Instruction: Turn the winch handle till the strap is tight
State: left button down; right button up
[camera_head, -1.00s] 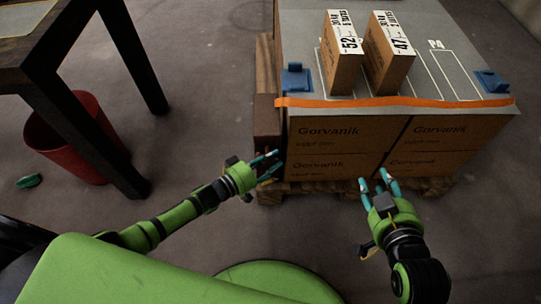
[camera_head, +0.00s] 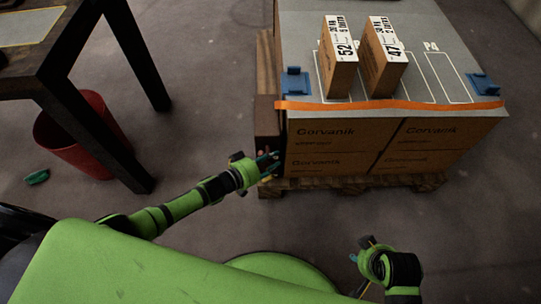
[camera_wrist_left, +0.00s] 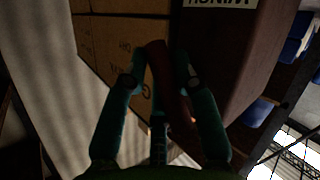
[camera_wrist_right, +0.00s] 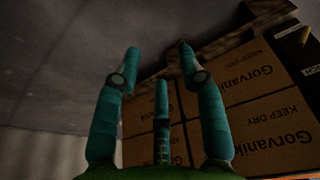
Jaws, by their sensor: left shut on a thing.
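The orange strap (camera_head: 400,103) runs along the front top edge of the carton stack, slightly wavy. The brown winch box (camera_head: 268,118) stands at the stack's left front corner; its dark side fills the middle of the left wrist view (camera_wrist_left: 225,60). The dark red winch handle (camera_wrist_left: 166,70) lies between the left fingers there. My left gripper (camera_head: 268,165) is shut on this handle, which is mostly hidden by the fingers in the head view. My right gripper (camera_wrist_right: 158,60) is open and empty, fingers apart, low in front of the stack.
Cartons marked Gorvanik (camera_head: 330,140) stand on a wooden pallet (camera_head: 400,184). Two small boxes (camera_head: 340,70) and blue corner pieces (camera_head: 296,82) sit on top. A dark table (camera_head: 70,60) and red bin (camera_head: 75,150) are at the left. Floor right of the pallet is clear.

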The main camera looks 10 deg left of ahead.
pick_arm(q)
jog(key=m+g+y+p, duration=0.1)
jog(key=y+p, duration=0.1)
jog(key=p, duration=0.2)
jog(key=shift+r, duration=0.2)
jog(key=m+g+y+p, duration=0.1)
jog(key=p, duration=0.1)
jog(key=shift+y+p, duration=0.3)
jog(key=shift+p, duration=0.1)
jog(key=shift+f+m+g+y+p, duration=0.2)
jog(key=shift+m+g+y+p, duration=0.25)
jog(key=shift+y+p, duration=0.6)
jog(key=y, duration=0.1)
jog(key=m+g+y, duration=0.1)
jog(key=shift+s+a+f+y, duration=0.1)
jog(key=shift+a+f+y, duration=0.05)
jog(key=shift+f+y, duration=0.15)
jog(key=shift+a+m+g+y+b, duration=0.2)
jog(key=shift+m+y+b, duration=0.25)
jog(key=shift+y, duration=0.6)
pick_arm(e)
notch_tip(320, 180, down, 12)
jog(key=s+d+t, duration=0.1)
jog(key=shift+r+n+t, duration=0.15)
jog(key=shift+n+t, duration=0.15)
jog(key=shift+s+d, duration=0.1)
jog(key=shift+s, duration=0.15)
jog(key=shift+r, duration=0.1)
